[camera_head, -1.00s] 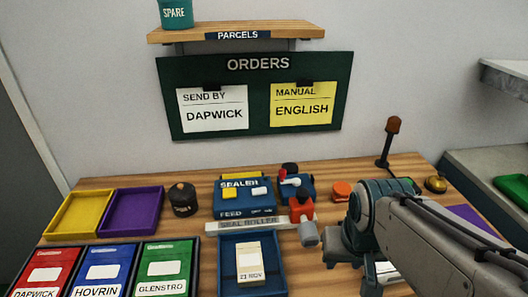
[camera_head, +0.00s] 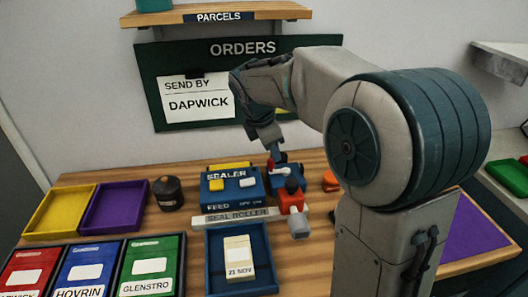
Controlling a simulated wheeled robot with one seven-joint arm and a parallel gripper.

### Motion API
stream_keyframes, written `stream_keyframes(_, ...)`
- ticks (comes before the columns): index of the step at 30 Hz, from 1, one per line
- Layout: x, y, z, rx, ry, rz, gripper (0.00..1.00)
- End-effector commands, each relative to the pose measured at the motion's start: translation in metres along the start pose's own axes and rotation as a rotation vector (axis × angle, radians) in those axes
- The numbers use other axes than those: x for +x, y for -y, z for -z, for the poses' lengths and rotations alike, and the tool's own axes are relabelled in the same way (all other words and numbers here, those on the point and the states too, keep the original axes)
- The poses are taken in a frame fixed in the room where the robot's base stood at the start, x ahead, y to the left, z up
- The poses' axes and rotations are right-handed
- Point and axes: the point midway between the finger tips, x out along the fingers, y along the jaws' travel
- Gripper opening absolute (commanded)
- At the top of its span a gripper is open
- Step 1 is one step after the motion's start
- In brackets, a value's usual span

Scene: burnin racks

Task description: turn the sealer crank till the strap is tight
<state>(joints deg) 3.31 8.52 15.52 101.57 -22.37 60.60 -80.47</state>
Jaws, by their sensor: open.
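The blue sealer (camera_head: 233,188) stands at the middle of the bench, with a yellow piece on top and a "FEED" label on its front. On its right is a blue unit (camera_head: 293,172) with a small white and red handle (camera_head: 281,170) that looks like the crank. A red part with a grey knob (camera_head: 297,226) juts forward below it. My gripper (camera_head: 276,157) points down from above, just over the back of the blue unit. It is open. Its tips are small, and I cannot tell whether they touch anything. No strap can be made out.
A blue tray (camera_head: 266,285) holding a pale packet dated 21 NOV (camera_head: 238,258) lies in front of the seal roller (camera_head: 238,215). An orange knob (camera_head: 330,181) is close to the right. A dark canister (camera_head: 168,193) and yellow and purple trays stand left. The orders board is behind.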

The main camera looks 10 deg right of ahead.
Motion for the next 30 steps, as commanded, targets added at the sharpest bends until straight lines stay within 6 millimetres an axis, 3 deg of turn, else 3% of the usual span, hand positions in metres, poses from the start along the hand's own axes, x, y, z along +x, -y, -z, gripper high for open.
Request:
stream_keyframes(3,0.015,-0.037,0.003,-0.255,0.014,-0.004,0.46)
stream_keyframes(9,0.028,-0.071,0.004,-0.519,0.029,-0.009,0.46)
stream_keyframes(17,0.047,-0.079,0.003,-0.585,0.034,-0.009,0.46)
stream_keyframes(30,0.137,-0.079,0.001,-0.582,0.032,-0.008,0.46)
